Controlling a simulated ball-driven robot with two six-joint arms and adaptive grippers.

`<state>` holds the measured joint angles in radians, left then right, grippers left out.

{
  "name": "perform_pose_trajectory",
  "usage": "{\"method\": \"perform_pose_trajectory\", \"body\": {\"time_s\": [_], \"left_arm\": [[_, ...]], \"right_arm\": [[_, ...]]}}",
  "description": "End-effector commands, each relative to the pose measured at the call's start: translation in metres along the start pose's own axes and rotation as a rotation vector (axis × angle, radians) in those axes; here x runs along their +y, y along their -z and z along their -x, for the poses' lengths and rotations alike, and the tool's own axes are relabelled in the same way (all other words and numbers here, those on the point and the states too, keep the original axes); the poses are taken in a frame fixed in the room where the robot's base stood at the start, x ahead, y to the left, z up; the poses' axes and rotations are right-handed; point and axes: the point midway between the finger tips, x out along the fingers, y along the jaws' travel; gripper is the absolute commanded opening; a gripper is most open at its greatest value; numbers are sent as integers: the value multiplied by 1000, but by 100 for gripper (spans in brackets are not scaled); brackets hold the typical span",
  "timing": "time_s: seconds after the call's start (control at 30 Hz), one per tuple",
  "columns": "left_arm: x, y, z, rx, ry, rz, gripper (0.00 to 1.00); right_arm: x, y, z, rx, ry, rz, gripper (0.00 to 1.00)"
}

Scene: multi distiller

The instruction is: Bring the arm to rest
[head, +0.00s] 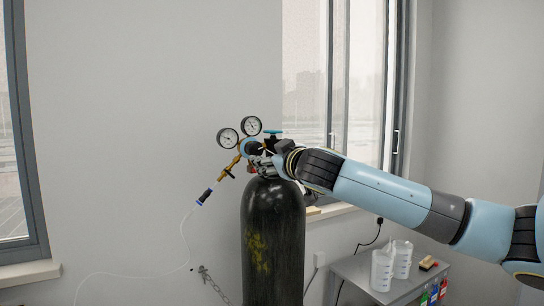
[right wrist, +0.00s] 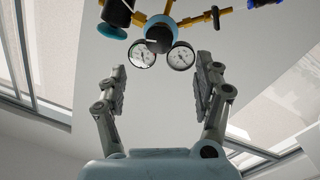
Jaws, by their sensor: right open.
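My right arm (head: 385,194) reaches in from the right in the head view. Its gripper (head: 262,160) is at the top of the black gas cylinder (head: 272,235), close to the regulator (head: 247,147) with its two round gauges. In the right wrist view the gripper (right wrist: 160,85) is open, with its two fingers well apart and nothing between them. The gauges (right wrist: 162,57) show beyond the fingertips there. In the head view I cannot tell whether the fingers touch the regulator or valve. My left gripper is not in view.
A teal valve knob (head: 272,133) sits on top of the cylinder. A thin clear hose (head: 183,235) hangs from the regulator's brass fitting. A chain (head: 213,283) is on the wall at left. A grey cart (head: 350,272) with white jugs (head: 383,268) stands at right, below my arm.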

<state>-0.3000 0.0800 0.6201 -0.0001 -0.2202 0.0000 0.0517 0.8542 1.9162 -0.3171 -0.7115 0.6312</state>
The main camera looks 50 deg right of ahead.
Motion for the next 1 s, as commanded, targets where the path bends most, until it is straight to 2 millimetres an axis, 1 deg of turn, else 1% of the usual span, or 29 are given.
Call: {"method": "perform_pose_trajectory", "body": {"time_s": [0.37,0.47,0.57,0.6,0.67,0.7,0.77,0.8,0.87,0.9,0.97,1.0], "left_arm": [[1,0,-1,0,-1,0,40],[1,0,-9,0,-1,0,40],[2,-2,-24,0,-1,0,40],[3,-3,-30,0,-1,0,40],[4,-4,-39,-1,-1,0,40],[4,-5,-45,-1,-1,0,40],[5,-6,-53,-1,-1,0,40],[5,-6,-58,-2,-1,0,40],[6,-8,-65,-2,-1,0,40],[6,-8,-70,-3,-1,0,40],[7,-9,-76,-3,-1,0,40],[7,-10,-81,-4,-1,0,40]], "right_arm": [[-1,-1,0,-1,1,0,68],[-10,-17,2,-15,9,-4,68],[-34,-57,7,-62,26,-31,68],[-44,-80,9,-96,31,-43,68],[-60,-120,11,-156,37,-63,68],[-71,-147,14,-198,43,-78,68],[-87,-189,19,-262,53,-95,68],[-98,-216,24,-304,60,-104,68],[-114,-256,32,-363,72,-114,68],[-125,-282,39,-404,81,-121,68],[-142,-321,51,-465,95,-129,68],[-154,-347,61,-504,106,-131,68]]}}
